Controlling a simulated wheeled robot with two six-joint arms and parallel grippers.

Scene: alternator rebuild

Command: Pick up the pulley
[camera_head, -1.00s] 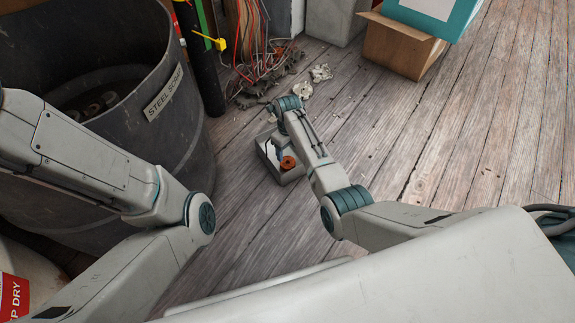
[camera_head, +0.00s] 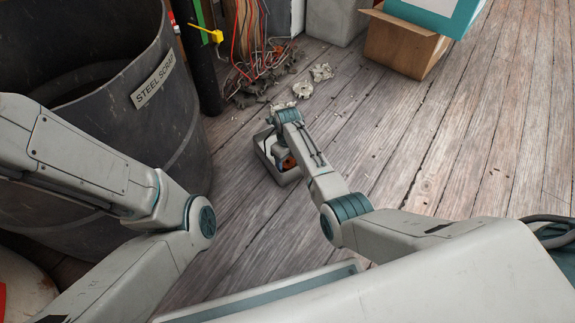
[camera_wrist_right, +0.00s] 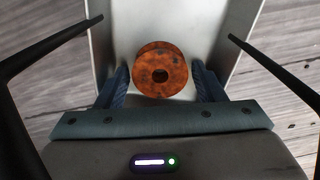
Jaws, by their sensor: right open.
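The pulley is a rusty orange-brown spool with a dark centre hole, and it lies in a grey metal tray (camera_head: 262,172) on the floor. In the head view the pulley (camera_head: 289,163) is partly covered by my right arm. In the right wrist view the pulley (camera_wrist_right: 160,84) shows clearly, with the tray's pale floor and walls (camera_wrist_right: 237,40) around it. My right gripper (camera_wrist_right: 160,70) is open, with one blue finger on each side of the pulley; I cannot tell whether they touch it. In the head view this gripper (camera_head: 281,152) is over the tray. My left gripper is out of view.
A dark bin (camera_head: 110,130) labelled steel scrap stands left of the tray. Wires and metal scraps (camera_head: 265,85) lie behind it, with pale broken pieces (camera_head: 303,89) nearby. A cardboard box (camera_head: 400,45) stands at the back right. The wooden floor (camera_head: 450,140) on the right is clear.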

